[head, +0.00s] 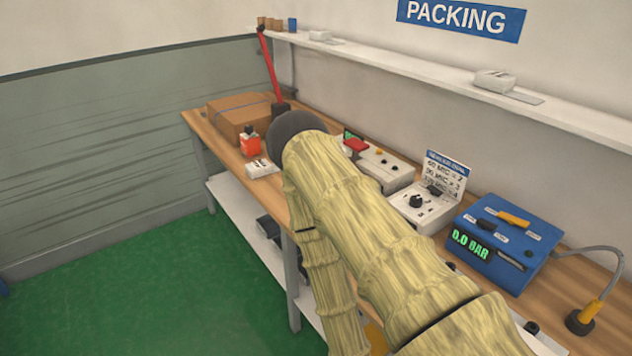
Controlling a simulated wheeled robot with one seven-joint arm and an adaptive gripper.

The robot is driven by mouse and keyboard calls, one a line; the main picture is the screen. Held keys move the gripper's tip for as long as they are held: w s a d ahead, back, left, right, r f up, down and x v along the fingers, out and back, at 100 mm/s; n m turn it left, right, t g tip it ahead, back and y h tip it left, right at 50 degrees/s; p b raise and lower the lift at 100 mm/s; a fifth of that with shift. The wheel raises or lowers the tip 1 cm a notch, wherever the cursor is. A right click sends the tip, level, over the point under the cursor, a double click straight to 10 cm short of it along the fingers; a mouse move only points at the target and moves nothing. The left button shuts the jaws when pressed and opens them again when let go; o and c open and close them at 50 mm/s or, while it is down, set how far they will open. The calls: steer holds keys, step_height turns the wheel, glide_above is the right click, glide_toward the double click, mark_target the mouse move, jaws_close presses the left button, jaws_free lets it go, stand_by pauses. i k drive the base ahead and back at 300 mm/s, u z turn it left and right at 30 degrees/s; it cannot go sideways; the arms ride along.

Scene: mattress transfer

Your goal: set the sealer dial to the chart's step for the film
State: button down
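The sealer dial is a black knob (416,201) on a white sloped box (440,212) on the workbench, right of centre. Its setting is too small to read. A chart card (445,174) headed "SEALER DIAL" stands behind it. Its lines seem to read 60 MIC = 2, 90 MIC = 3 and 120 MIC = 4, though the print is small. I cannot make out the film or its thickness. My arm crosses the middle of the view and hides part of the bench. My gripper does not show.
A blue box (497,245) reading 0.0 BAR stands to the right, with a cabled yellow-and-black tool (588,315) beyond. Another white device (385,166) with a red part stands left of the dial box. A cardboard box (238,115), orange container (250,143) and white labelled item (261,168) are farther left.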

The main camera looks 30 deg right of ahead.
mark_target(416, 200)
steer(key=u, duration=1)
steer(key=i, duration=0.25)
steer(key=z, duration=2.7)
